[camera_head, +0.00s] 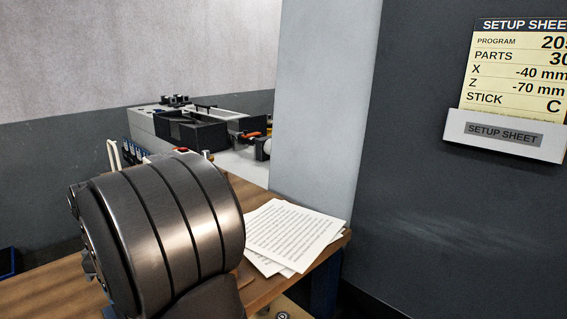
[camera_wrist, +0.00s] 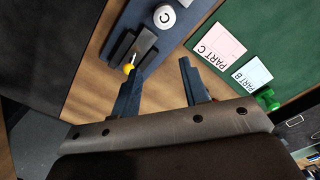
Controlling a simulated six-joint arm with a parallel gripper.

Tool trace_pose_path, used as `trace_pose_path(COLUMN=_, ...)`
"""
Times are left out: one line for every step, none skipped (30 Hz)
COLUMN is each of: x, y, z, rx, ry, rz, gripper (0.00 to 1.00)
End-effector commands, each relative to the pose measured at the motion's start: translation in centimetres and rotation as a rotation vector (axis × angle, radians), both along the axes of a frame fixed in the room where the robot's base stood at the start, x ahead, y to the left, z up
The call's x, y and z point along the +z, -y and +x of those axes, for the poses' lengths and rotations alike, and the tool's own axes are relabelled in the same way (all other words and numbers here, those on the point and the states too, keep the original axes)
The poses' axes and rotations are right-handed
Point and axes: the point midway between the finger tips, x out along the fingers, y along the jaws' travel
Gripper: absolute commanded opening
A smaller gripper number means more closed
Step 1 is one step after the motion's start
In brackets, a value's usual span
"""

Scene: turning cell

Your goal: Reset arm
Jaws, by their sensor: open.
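My gripper (camera_wrist: 161,68) shows in the wrist view with its two dark blue fingers wide apart. No object is between them. A wooden surface (camera_wrist: 165,95) lies below the gap. The left finger shows close to a yellow rounded piece (camera_wrist: 128,69) and a dark block (camera_wrist: 143,43); I cannot tell whether it touches them. My gripper's fingers do not show in the head view.
A blue strip carries a white round piece marked C (camera_wrist: 164,16). A green mat (camera_wrist: 285,45) holds a pink PART C card (camera_wrist: 216,46), a PART B card (camera_wrist: 251,75) and a green piece (camera_wrist: 267,98). Papers (camera_head: 293,235) lie near a pillar (camera_head: 325,100). A setup sheet (camera_head: 515,70) hangs right.

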Motion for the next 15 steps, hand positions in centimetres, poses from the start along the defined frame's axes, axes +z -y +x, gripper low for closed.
trace_pose_path(x=-1.1, y=-0.5, z=0.0, rx=0.031, ry=-0.004, rz=-0.004, gripper=0.41)
trace_pose_path(x=-1.6, y=-0.8, z=0.1, rx=0.052, ry=-0.003, rz=-0.002, gripper=0.41)
trace_pose_path(x=-2.3, y=-1.1, z=0.2, rx=0.077, ry=-0.004, rz=-0.004, gripper=0.41)
trace_pose_path(x=-2.9, y=-1.4, z=0.2, rx=0.096, ry=-0.004, rz=-0.004, gripper=0.41)
trace_pose_path(x=-3.4, y=-1.6, z=0.3, rx=0.116, ry=-0.003, rz=-0.002, gripper=0.41)
trace_pose_path(x=-3.8, y=-2.3, z=0.0, rx=0.124, ry=-0.003, rz=-0.002, gripper=0.41)
trace_pose_path(x=-4.1, y=-2.8, z=-0.3, rx=0.123, ry=-0.002, rz=-0.002, gripper=0.41)
trace_pose_path(x=-4.4, y=-3.3, z=-0.5, rx=0.122, ry=-0.002, rz=-0.001, gripper=0.41)
trace_pose_path(x=-4.8, y=-3.9, z=-0.8, rx=0.122, ry=-0.001, rz=-0.001, gripper=0.41)
trace_pose_path(x=-5.1, y=-4.4, z=-1.0, rx=0.122, ry=-0.002, rz=-0.001, gripper=0.41)
trace_pose_path(x=-5.4, y=-4.9, z=-1.2, rx=0.121, ry=-0.002, rz=-0.001, gripper=0.41)
trace_pose_path(x=-5.8, y=-5.5, z=-1.5, rx=0.121, ry=-0.002, rz=-0.001, gripper=0.41)
trace_pose_path(x=-6.1, y=-6.0, z=-1.8, rx=0.121, ry=-0.002, rz=-0.002, gripper=0.41)
trace_pose_path(x=-6.4, y=-6.4, z=-2.0, rx=0.120, ry=-0.002, rz=-0.002, gripper=0.41)
trace_pose_path(x=-6.8, y=-7.0, z=-2.2, rx=0.120, ry=-0.001, rz=-0.001, gripper=0.41)
